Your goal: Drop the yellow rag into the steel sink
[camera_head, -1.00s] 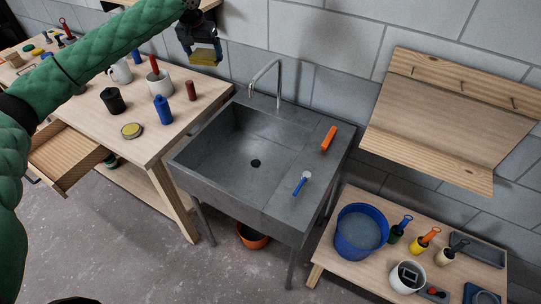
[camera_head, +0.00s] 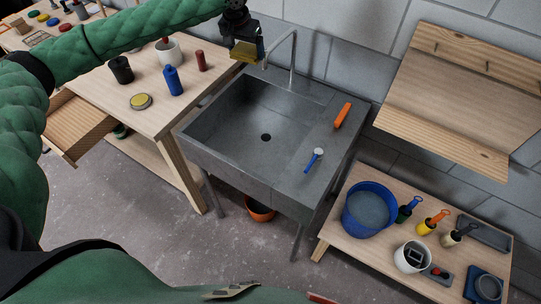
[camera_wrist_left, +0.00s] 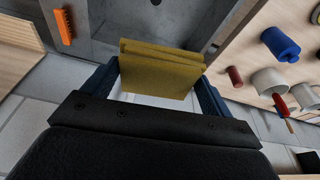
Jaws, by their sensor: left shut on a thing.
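The yellow rag (camera_head: 243,51) is held in my left gripper (camera_head: 246,46), which is shut on it. In the left wrist view the folded rag (camera_wrist_left: 160,70) sits between the two dark blue fingers (camera_wrist_left: 160,88). The gripper is above the back left corner of the steel sink (camera_head: 222,160), near the tap. The sink basin is empty, with a dark drain in its floor. Part of the sink also shows at the top of the left wrist view (camera_wrist_left: 110,25). My right gripper cannot be made out in the head view.
The curved tap (camera_head: 292,55) stands at the sink's back edge, close right of the gripper. An orange brush (camera_head: 343,115) and a blue-handled tool (camera_head: 313,160) lie on the drainboard. A wooden workbench (camera_head: 150,120) with bottles and pots stands left.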

